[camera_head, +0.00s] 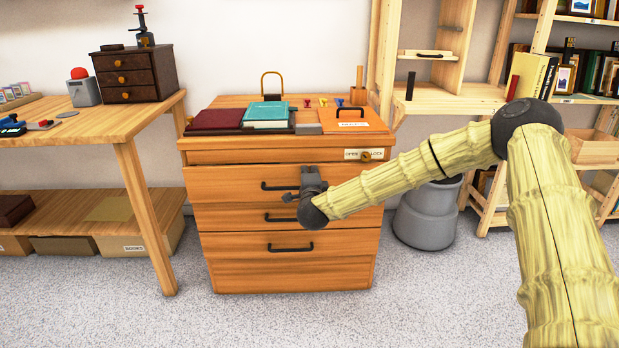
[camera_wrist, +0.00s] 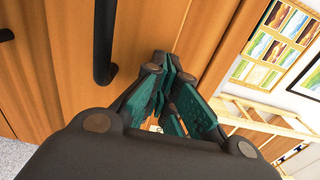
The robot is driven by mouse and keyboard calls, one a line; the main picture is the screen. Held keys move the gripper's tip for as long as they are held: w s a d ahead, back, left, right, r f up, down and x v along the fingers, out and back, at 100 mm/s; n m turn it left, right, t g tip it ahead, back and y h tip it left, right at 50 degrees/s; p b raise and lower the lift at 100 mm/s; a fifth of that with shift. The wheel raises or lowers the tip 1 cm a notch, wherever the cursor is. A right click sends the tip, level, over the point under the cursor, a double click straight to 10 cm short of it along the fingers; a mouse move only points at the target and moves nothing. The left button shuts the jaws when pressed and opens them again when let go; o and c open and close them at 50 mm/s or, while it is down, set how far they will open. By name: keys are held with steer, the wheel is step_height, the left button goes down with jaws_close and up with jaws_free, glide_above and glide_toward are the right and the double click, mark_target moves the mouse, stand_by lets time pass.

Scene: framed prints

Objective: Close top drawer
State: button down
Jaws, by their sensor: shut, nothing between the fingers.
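The wooden cabinet (camera_head: 292,275) stands in the middle of the head view with a stack of drawers. The top drawer (camera_head: 230,187) has a black bar handle (camera_head: 280,186). Its front looks a little forward of the cabinet body, but how far is hard to tell. My gripper (camera_head: 308,182) is shut and empty in front of this drawer, just right of the handle's middle, covering its right end. In the wrist view the shut teal-padded fingers (camera_wrist: 172,88) are close to a wooden front, with a black handle (camera_wrist: 104,42) to the left. I cannot tell whether they touch the wood.
Below are two more drawer handles (camera_head: 291,248). Books (camera_head: 267,115) and a wooden box lie on the cabinet top. An open/lock plate (camera_head: 364,154) sits above the drawer. A wooden table (camera_head: 95,130) is left; a grey bin (camera_head: 426,215) is right. The floor in front is clear.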

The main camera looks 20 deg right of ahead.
steer(key=shift+p+x, duration=0.35)
steer(key=shift+x, duration=1)
steer(key=shift+d+r, duration=0.15)
steer(key=shift+r, duration=0.1)
steer(key=shift+s, duration=0.1)
